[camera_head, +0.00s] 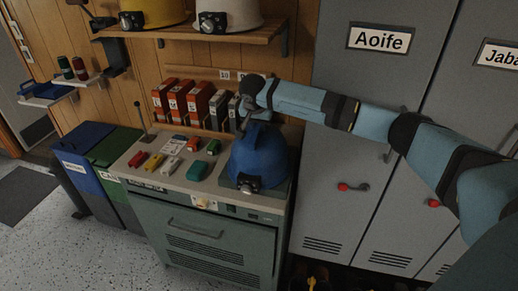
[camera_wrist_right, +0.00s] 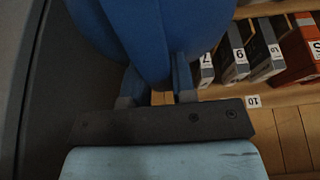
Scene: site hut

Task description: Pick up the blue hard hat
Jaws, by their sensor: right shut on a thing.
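The blue hard hat (camera_head: 258,158) sits at the right end of the grey-green cabinet's top (camera_head: 205,183) in the head view, with a dark headlamp on its front. My right gripper (camera_head: 247,118) reaches in from the right and is at the hat's upper back edge. In the right wrist view the hat (camera_wrist_right: 140,35) fills the upper middle, and the right gripper's fingers (camera_wrist_right: 158,90) are shut on a ridge of it. The head view does not show clearly whether the hat is clear of the cabinet top. My left gripper is not in view.
Red and grey numbered units (camera_head: 196,102) stand behind the hat. Small coloured items (camera_head: 172,167) lie left of it. A wooden shelf (camera_head: 240,33) with a yellow and a white hat is above. Grey lockers (camera_head: 345,165) stand right; blue and green bins (camera_head: 82,150) left.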

